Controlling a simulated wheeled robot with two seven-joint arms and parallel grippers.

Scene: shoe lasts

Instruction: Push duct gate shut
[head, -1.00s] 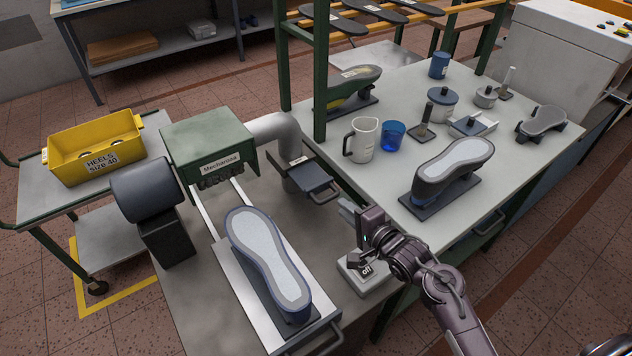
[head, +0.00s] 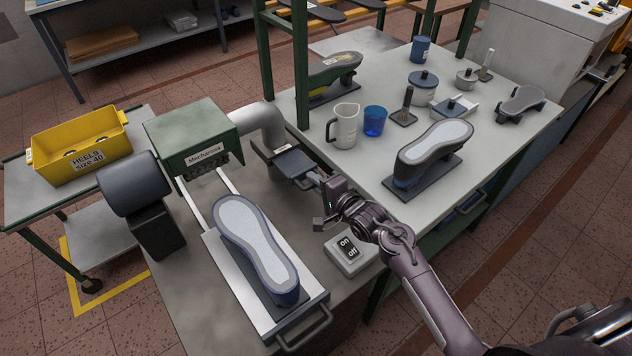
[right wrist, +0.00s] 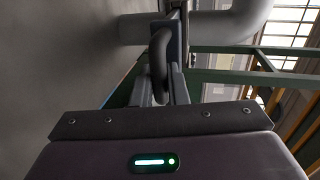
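The duct gate (head: 294,164) is a blue-grey sliding plate with a loop handle. It sticks out of a dark slotted frame at the grey duct pipe (head: 262,122), toward the front right. My right gripper (head: 321,184) is at the gate's outer end, at the handle. In the right wrist view, the dark handle (right wrist: 160,55) stands between my two fingers (right wrist: 161,88), which lie close on both sides of it. Part of the handle is hidden by the gripper in the head view. My left gripper is out of view.
An on/off switch box (head: 350,252) sits just below my right gripper. A shoe last on a sliding tray (head: 300,318) is to the left. The green machine (head: 190,138) is behind it. A white jug (head: 345,127), a blue cup (head: 375,121) and another last (head: 433,155) stand right.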

